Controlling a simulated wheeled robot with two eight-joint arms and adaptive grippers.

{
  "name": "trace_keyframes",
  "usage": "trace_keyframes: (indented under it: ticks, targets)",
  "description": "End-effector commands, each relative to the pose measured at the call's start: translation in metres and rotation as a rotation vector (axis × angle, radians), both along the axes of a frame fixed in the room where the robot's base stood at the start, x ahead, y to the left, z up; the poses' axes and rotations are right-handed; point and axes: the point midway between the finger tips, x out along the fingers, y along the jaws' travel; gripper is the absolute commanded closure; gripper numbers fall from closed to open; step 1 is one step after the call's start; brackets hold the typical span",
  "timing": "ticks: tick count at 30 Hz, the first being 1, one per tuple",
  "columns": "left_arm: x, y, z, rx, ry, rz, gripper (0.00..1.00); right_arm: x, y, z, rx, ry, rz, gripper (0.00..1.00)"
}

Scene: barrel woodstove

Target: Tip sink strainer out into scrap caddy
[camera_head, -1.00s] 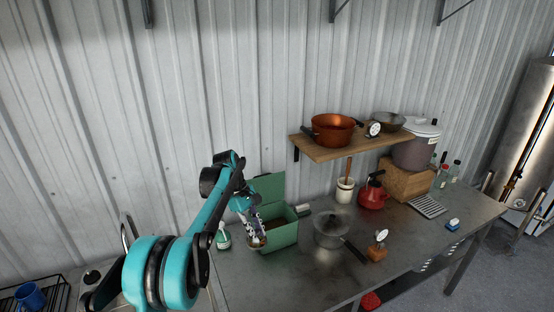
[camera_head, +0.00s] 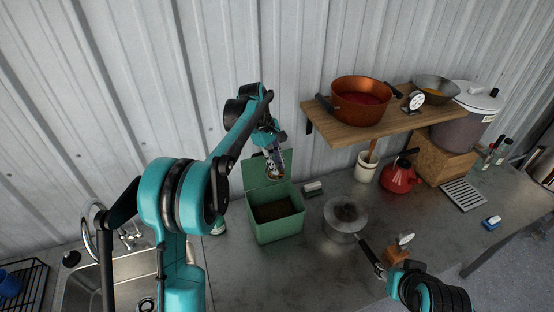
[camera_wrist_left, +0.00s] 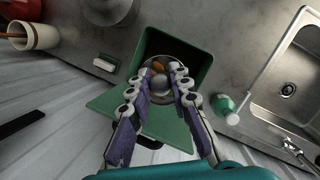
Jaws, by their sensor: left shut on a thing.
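My left gripper (camera_head: 275,164) is shut on the sink strainer (camera_head: 275,175), a small round metal cup, held above the back of the scrap caddy. In the left wrist view the strainer (camera_wrist_left: 149,92) sits between the fingertips, with an orange bit and pale round bits in it. The scrap caddy (camera_head: 278,232) is a green box on the counter, its lid (camera_head: 258,172) open toward the wall. Its inside looks dark. The caddy also shows in the left wrist view (camera_wrist_left: 205,70), below the strainer. My right gripper (camera_head: 382,270) is by the pot's handle; its jaws are unclear.
A small dial on a wooden block (camera_head: 397,254) is near that arm. A sink (camera_head: 100,285) lies left. A shelf (camera_head: 385,127) with an orange pot overhangs the back right.

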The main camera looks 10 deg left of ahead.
Motion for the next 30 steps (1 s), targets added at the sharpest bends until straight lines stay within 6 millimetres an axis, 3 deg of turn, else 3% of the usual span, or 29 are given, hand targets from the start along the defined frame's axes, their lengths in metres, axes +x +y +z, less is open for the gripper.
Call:
trace_keyframes:
  ticks: [15, 30]
  targets:
    - [-0.021, -0.017, -0.047, 0.335, -0.419, -0.006, 1.0, 0.0, 0.0, -0.048, 0.0, 0.0, 0.0, 0.6]
    - [-0.03, -0.025, -0.073, 0.579, -0.723, -0.003, 1.0, 0.0, 0.0, -0.095, 0.0, 0.0, 0.0, 0.6]
